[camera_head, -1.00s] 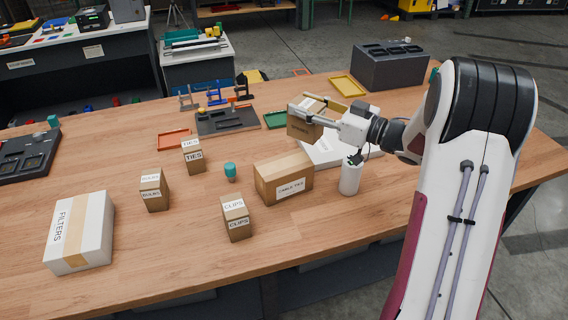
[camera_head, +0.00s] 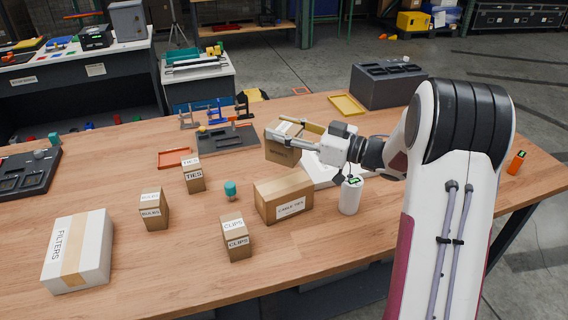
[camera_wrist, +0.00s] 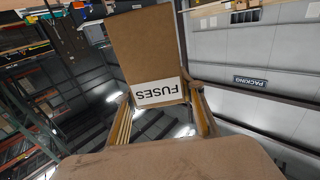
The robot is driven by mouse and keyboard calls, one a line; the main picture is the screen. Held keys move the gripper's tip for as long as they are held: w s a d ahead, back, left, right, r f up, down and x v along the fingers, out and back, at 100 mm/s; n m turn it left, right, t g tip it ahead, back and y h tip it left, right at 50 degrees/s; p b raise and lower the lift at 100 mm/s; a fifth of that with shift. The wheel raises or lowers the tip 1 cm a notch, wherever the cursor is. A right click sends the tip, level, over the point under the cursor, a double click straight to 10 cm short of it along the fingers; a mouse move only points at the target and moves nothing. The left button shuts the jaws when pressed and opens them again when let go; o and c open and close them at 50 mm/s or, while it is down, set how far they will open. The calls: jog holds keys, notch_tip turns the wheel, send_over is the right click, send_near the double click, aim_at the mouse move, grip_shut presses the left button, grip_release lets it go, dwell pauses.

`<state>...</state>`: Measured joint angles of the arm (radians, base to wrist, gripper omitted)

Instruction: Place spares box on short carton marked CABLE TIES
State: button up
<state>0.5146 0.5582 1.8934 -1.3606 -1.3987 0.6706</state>
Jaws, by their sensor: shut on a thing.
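My gripper (camera_head: 291,138) is shut on a brown box (camera_head: 283,153). In the wrist view this box (camera_wrist: 145,45) sits between the two fingers, its white label reading FUSES upside down. I see no box with a readable SPARES label. The short carton marked CABLE TIES (camera_head: 272,196) stands on the table, brown with a pale tape strip and a white label on its front. The held box appears just behind and above the carton's back edge, apart from it as far as I can see. Its exact height is hard to tell.
A white flat box (camera_head: 322,177) lies behind the carton, partly hidden by my arm. A white canister (camera_head: 350,197) stands right of it. A FILTERS box (camera_head: 80,250) lies far left.

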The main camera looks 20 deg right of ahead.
aim_at(285, 156)
jog(key=shift+f, duration=2.2)
jog(key=shift+f, duration=1.9)
jog(key=shift+f, duration=0.1)
jog(key=o, duration=1.2)
jog(key=shift+s+d, duration=0.1)
jog(key=shift+d, duration=0.05)
jog(key=v, duration=1.1)
jog(key=shift+s+d, duration=0.25)
